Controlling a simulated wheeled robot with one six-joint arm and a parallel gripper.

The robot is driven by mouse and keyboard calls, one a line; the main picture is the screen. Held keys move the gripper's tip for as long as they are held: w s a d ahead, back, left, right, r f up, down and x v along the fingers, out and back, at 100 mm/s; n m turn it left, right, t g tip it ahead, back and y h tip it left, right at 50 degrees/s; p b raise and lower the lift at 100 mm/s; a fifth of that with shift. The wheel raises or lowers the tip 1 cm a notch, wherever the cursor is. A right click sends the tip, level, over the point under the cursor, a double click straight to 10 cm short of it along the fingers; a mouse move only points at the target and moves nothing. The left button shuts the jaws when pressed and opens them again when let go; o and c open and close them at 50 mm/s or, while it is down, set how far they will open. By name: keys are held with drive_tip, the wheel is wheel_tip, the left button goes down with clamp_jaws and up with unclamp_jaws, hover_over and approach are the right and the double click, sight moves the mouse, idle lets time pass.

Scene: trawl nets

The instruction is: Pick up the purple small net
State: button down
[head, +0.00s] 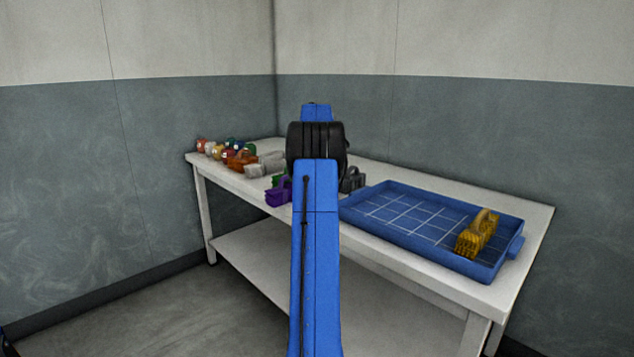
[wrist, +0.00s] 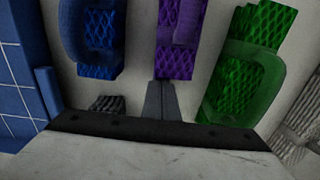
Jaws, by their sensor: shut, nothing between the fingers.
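The purple small net (head: 276,195) lies on the white table just left of my arm, which hides part of its surroundings in the head view. In the wrist view the purple net (wrist: 178,62) is at the top middle, with a mesh body and a raised purple part on it. My gripper (wrist: 162,84) is shut and empty, its fingertips right at the near end of the purple net. I cannot tell whether they touch it. My gripper is hidden behind my arm in the head view.
A green net (wrist: 238,78) lies right of the purple one, a blue net (wrist: 97,70) left, and a dark net (wrist: 108,103) nearer. The blue tray (head: 385,215) holds a yellow net (head: 478,236). Several coloured items (head: 240,160) crowd the table's far left (head: 222,176).

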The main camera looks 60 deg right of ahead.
drive_tip(key=shift+w+a, duration=0.15)
drive_tip(key=shift+a, duration=0.4)
drive_tip(key=shift+w+a, duration=0.15)
drive_tip(key=shift+a, duration=0.4)
drive_tip(key=shift+d, duration=0.1)
